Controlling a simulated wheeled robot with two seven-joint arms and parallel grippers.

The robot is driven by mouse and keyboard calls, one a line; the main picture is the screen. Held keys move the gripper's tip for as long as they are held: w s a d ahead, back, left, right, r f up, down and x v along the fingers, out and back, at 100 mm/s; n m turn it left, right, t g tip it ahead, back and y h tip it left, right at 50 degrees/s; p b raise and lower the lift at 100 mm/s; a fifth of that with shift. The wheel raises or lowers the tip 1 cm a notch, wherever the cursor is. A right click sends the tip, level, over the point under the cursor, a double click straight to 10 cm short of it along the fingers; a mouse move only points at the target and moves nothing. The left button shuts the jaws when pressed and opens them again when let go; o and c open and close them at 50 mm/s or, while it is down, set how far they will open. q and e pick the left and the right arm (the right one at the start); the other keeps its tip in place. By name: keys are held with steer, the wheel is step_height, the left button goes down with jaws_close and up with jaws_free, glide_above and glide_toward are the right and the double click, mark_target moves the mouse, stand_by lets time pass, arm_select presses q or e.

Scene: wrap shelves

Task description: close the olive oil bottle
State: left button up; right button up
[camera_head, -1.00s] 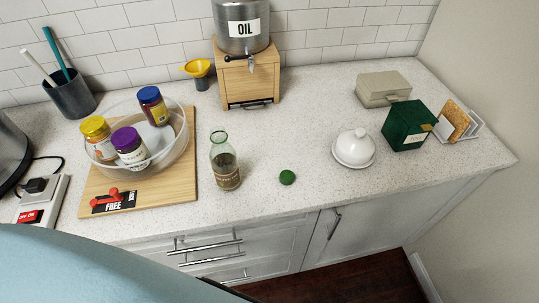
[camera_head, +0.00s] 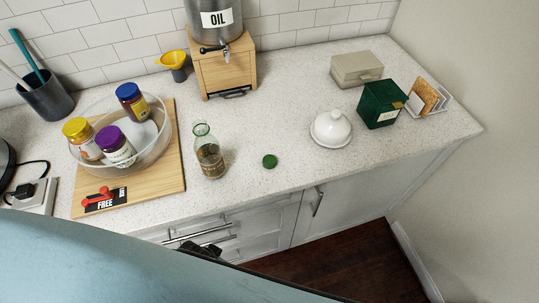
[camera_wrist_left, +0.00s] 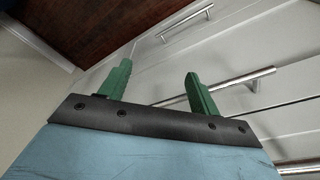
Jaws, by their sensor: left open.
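The olive oil bottle (camera_head: 209,158) stands upright on the white counter, its neck bare with no cap on it. A green cap (camera_head: 270,161) lies on the counter a short way right of the bottle. In the left wrist view my left gripper (camera_wrist_left: 158,82) is open and empty, with two green fingers apart in front of the cabinet drawers. It is away from the bottle and cap, which do not show in that view. My right gripper is in neither view.
A wooden board (camera_head: 174,185) with a clear bowl (camera_head: 158,150) of jars is left of the bottle. An oil dispenser (camera_head: 228,70) stands behind. A white butter dish (camera_head: 331,128) and green box (camera_head: 380,104) are at the right. Counter around the cap is clear.

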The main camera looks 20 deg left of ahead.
arm_select(q)
steer(key=w+d+r+t+p, duration=0.1)
steer(key=w+r, duration=0.2)
steer(key=r, duration=0.7)
steer(key=w+d+r+p, duration=0.1)
steer(key=w+r, duration=0.1)
steer(key=r, duration=0.8)
steer(key=shift+n+g+h, duration=0.3)
steer(key=shift+n+h, duration=0.6)
steer(key=w+d+r, duration=0.2)
steer(key=w, duration=0.2)
steer(key=w+d+r, duration=0.2)
steer(key=w+d, duration=0.1)
steer(key=w, duration=0.1)
steer(key=w+d+r+p, duration=0.1)
steer(key=w+d+r, duration=0.2)
steer(key=w, duration=0.1)
steer(key=w+r+n+y, duration=0.2)
steer(key=w+r, duration=0.5)
steer(key=shift+a+r+n+g, duration=0.3)
steer(key=shift+r+g, duration=0.05)
steer(key=shift+g, duration=0.05)
steer(key=shift+w, duration=0.1)
glide_above(272, 164)
step_height(272, 164, down, 8)
steer(key=shift+a+f, duration=0.1)
